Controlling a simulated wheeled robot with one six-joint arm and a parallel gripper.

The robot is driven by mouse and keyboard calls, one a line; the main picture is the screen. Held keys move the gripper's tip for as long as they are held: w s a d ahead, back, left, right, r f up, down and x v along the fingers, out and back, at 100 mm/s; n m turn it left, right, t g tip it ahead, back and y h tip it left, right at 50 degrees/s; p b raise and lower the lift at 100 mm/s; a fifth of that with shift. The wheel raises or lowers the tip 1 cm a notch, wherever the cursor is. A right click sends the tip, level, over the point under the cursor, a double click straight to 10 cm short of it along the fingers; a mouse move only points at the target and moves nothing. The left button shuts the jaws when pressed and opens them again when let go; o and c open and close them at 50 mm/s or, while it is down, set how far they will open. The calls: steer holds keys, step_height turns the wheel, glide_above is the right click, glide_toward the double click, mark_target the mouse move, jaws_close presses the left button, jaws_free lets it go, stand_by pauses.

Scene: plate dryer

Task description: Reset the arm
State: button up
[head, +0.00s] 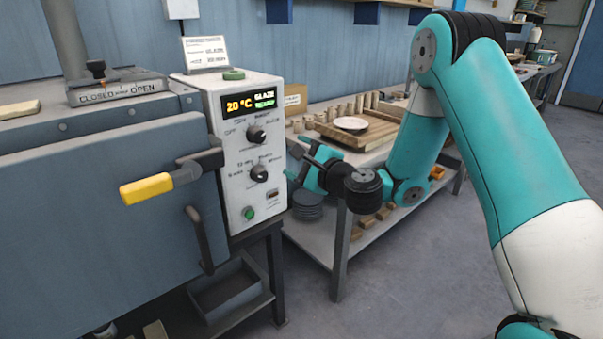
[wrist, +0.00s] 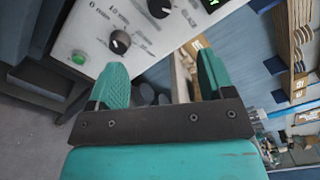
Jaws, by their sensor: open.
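My gripper (head: 296,162) is beside the right edge of the white control panel (head: 246,180), in front of the side table. In the wrist view its two teal fingers (wrist: 160,84) are spread apart with nothing between them. The panel shows "20 °C" and "GLAZE" on its display (head: 250,103), with an upper knob (head: 257,134), a lower knob (head: 259,173) and a green button (head: 249,213). In the wrist view, the lower knob (wrist: 120,42) lies just beyond the left finger, and the green button (wrist: 78,57) is at the left. Whether the gripper touches the panel cannot be told.
The grey kiln (head: 100,190) stands at the left with a yellow-ended handle (head: 146,189) sticking out. The side table (head: 318,232) holds a wooden board (head: 375,134) with a white plate (head: 350,123). Open floor (head: 420,280) lies at the front right.

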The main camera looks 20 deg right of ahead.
steer(key=shift+s+d, duration=0.1)
steer(key=shift+s, duration=0.35)
steer(key=s+a+r+n+g+y+p, duration=0.1)
steer(key=s+a+r+n+g+y, duration=0.25)
steer(key=s+a+n+g, duration=0.3)
steer(key=s+a+r+n+g+y+p, duration=0.25)
steer(key=s+a+r+n, duration=0.2)
steer(key=a+n, duration=0.4)
steer(key=s+d+n+g+h+p, duration=0.1)
steer(key=s+d+n+g+h, duration=0.1)
steer(key=s+n, duration=0.4)
steer(key=s+d+r+n+g+h+p, duration=0.1)
steer(key=s+d+n+g+h, duration=0.2)
steer(key=s, duration=1.3)
steer(key=n+g+h, duration=0.2)
steer(key=n+g, duration=0.1)
steer(key=shift+s+d+r+n, duration=0.15)
steer(key=shift+s+n, duration=0.15)
steer(key=shift+s, duration=0.05)
